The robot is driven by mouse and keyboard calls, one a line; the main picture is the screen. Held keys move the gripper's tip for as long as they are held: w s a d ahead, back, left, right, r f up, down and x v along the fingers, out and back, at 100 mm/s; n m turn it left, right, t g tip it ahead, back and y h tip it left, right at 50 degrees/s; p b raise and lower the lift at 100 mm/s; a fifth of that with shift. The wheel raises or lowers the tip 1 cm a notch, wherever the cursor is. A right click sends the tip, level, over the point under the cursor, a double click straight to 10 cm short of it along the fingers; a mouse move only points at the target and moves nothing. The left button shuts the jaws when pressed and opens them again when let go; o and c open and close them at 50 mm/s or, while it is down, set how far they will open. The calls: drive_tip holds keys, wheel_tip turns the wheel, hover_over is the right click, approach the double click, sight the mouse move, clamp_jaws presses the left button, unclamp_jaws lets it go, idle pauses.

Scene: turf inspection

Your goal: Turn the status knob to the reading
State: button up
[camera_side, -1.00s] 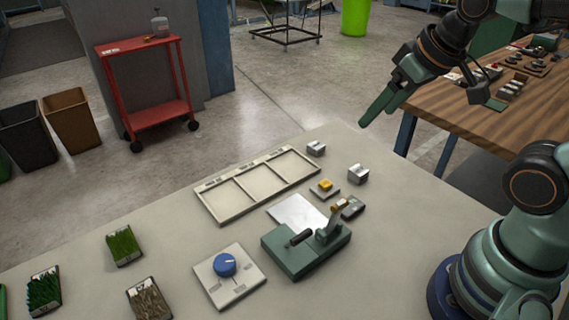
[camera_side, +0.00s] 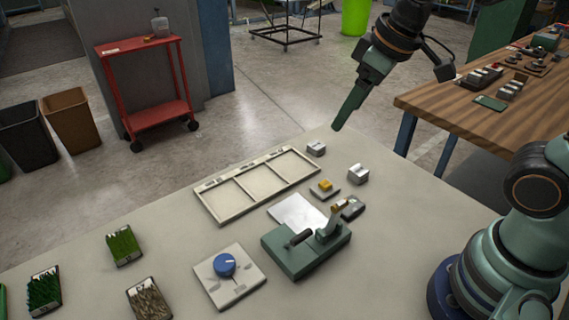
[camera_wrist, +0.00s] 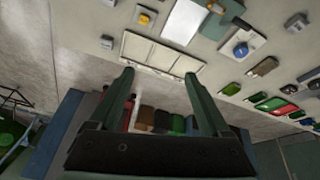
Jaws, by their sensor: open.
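The status knob (camera_side: 225,264) is a round blue dial with a white pointer line, set on a pale square plate (camera_side: 243,293) at the front of the table. Small marks surround it, too small to read. The knob also shows at the upper right of the wrist view (camera_wrist: 241,49). My gripper (camera_side: 337,127) is raised beyond the far edge of the table, well away from the knob. In the wrist view its two green fingers (camera_wrist: 160,82) stand apart with nothing between them.
A green device with a lever (camera_side: 300,262) stands right of the knob plate. A three-section tray (camera_side: 209,217), a yellow button (camera_side: 325,185) and small grey blocks (camera_side: 358,174) lie farther back. Turf samples (camera_side: 123,246) lie at the left. Bare tabletop (camera_side: 420,225) is free at the right.

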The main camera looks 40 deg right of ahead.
drive_tip(key=w+a+f+n+g, duration=0.2)
drive_tip(key=w+a+n, duration=0.25)
drive_tip(key=a, duration=0.35)
drive_tip(key=n+g, duration=0.3)
drive_tip(key=n, duration=0.7)
approach(224, 262)
drive_tip(key=shift+h, duration=0.3)
drive_tip(key=f, duration=0.8)
drive_tip(key=shift+s+a+f, duration=0.1)
drive_tip(key=shift+a+f, duration=0.15)
drive_tip(key=shift+f, duration=0.05)
drive_tip(key=shift+c, duration=0.3)
clamp_jaws()
